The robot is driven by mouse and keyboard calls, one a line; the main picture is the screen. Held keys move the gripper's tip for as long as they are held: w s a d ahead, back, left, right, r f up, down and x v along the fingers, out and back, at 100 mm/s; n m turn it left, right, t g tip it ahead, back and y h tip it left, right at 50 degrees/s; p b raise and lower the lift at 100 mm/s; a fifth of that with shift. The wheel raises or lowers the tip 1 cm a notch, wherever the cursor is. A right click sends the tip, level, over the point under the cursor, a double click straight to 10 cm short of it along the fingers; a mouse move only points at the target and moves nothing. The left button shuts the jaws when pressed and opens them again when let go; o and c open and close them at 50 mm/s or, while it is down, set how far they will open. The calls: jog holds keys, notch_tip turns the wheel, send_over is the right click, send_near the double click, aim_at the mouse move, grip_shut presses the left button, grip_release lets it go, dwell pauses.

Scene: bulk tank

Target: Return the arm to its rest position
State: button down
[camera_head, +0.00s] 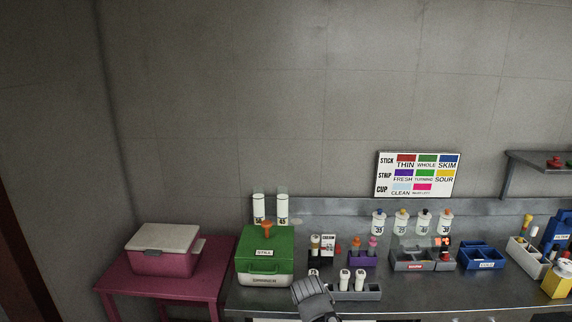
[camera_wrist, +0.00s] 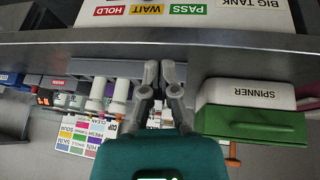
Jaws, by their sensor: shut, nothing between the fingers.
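My gripper (camera_wrist: 160,75) shows in the middle of the wrist view, its two grey fingers close together with nothing held between them. In the head view a grey part of my arm (camera_head: 312,294) shows at the bottom, over the front of the metal bench (camera_head: 400,296). It is just right of the green box (camera_head: 264,243) and overlaps the left end of a grey rack (camera_head: 372,291) holding white bottles. In the wrist view the fingers lie between white bottles (camera_wrist: 118,97) on the left and a green and white unit labelled SPINNER (camera_wrist: 252,122) on the right. Most of my arm is hidden.
A pink cooler with a white lid (camera_head: 164,250) stands on a pink table (camera_head: 206,284) at left. A purple rack (camera_head: 364,258), grey tray (camera_head: 420,259) and blue tray (camera_head: 482,258) stand on the bench. A label chart (camera_head: 418,175) hangs behind. The space above the bench is open.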

jog(key=s+d+f+n+g+y, duration=0.1)
jog(key=s+d+f+g+y, duration=0.1)
jog(key=s+d+g, duration=0.3)
jog(key=shift+s+d, duration=1.5)
jog(key=shift+d, duration=0.2)
